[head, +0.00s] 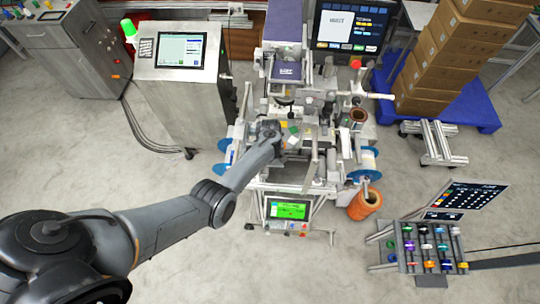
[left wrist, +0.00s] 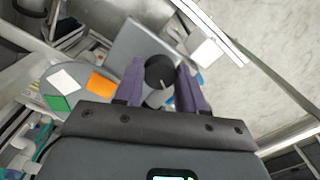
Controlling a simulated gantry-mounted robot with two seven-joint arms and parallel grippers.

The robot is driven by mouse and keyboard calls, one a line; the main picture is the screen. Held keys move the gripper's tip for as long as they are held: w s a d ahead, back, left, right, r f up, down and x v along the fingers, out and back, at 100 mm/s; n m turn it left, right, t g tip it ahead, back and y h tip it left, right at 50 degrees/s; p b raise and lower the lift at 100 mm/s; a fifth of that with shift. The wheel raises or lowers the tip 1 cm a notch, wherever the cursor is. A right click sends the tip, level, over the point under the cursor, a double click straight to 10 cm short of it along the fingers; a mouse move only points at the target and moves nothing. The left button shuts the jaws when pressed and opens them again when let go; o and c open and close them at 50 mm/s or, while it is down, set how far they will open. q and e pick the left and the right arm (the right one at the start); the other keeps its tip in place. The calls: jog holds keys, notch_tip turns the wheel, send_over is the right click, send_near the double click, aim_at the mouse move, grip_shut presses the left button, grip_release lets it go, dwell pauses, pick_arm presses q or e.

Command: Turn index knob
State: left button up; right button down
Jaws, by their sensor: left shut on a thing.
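The index knob (left wrist: 158,66) is a round black knob with a light pointer line, in the left wrist view. It sits between the two purple fingers of my left gripper (left wrist: 160,84), which is shut on it. A grey disc (left wrist: 80,74) with white, orange and green patches lies just left of the knob. In the head view my left gripper (head: 272,130) reaches into the middle of the machine (head: 310,150), and the knob is hidden there. My right gripper is not in view.
Blue reels (head: 366,160) and an orange spool (head: 364,204) flank the machine. A control cabinet (head: 150,75) stands left, with a monitor (head: 352,28) behind. Boxes on a blue pallet (head: 478,112) are at the right. The front floor (head: 290,270) is clear.

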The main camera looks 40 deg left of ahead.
pick_arm(q)
jog(key=shift+f, duration=0.1)
jog(key=o, duration=1.1)
jog(key=shift+c, duration=0.2)
jog(key=shift+r, duration=0.2)
jog(key=shift+r, duration=0.25)
notch_tip(320, 180, up, 10)
jog(key=p, duration=0.2)
